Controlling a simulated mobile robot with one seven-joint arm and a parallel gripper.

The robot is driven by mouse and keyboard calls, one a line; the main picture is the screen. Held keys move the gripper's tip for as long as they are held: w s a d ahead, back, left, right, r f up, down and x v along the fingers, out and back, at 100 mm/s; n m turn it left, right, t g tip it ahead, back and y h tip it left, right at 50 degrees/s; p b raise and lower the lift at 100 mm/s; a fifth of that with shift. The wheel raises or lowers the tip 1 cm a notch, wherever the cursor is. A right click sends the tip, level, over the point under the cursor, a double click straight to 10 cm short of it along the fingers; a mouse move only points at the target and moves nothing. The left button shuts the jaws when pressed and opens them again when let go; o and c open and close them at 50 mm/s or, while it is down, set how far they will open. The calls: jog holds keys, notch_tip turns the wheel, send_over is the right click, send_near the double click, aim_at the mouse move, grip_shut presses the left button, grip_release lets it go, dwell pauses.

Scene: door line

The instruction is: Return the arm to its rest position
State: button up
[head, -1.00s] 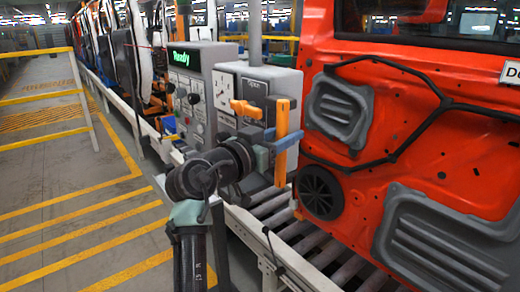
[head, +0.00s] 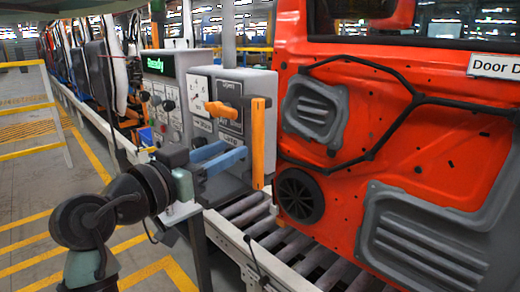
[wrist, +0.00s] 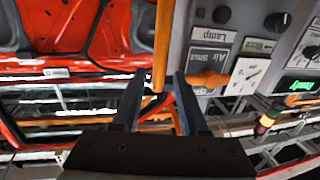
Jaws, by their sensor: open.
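My gripper (head: 236,150) has blue fingers and is open and empty in the head view, pointing right toward the upright orange bar (head: 258,143) on the grey control box. Its fingertips appear just left of the bar; the exact gap is hard to judge. My arm is bent low at the left, in front of the conveyor. The wrist view is upside down; there my open gripper (wrist: 160,78) has both fingers apart, and the orange bar (wrist: 163,45) shows in line with the gap between them, with nothing clamped.
A red door panel (head: 400,130) stands at right over the roller conveyor (head: 300,255). A yellow rail (head: 45,105) stands left; the yellow-striped floor is clear there.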

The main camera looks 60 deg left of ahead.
jog(key=shift+w, duration=0.1)
jog(key=w+d+r+m+t+h, duration=0.1)
jog(key=w+d+r+t, duration=0.15)
jog(key=w+d, duration=0.35)
jog(key=w+d+r+m+t, duration=0.1)
jog(key=w+d+r, duration=0.3)
jog(key=d, duration=0.5)
jog(key=w+d+r+m+t+h, duration=0.1)
jog(key=w+d+r, duration=0.35)
jog(key=d, duration=0.25)
jog(key=s+d+r+t+h, duration=0.2)
jog(key=d+r, duration=0.1)
jog(key=d, duration=0.4)
jog(key=s+d+r+m+t+h, duration=0.1)
jog(key=s+d+r+t, duration=0.1)
jog(key=d, duration=0.6)
jog(key=s+d+r+m+t+h, duration=0.1)
jog(key=s+d+r+t+h, duration=0.1)
jog(key=d+r, duration=0.2)
jog(key=d, duration=0.3)
jog(key=shift+s+d+r+h, duration=0.25)
jog(key=shift+d+h, duration=0.05)
jog(key=shift+t, duration=0.25)
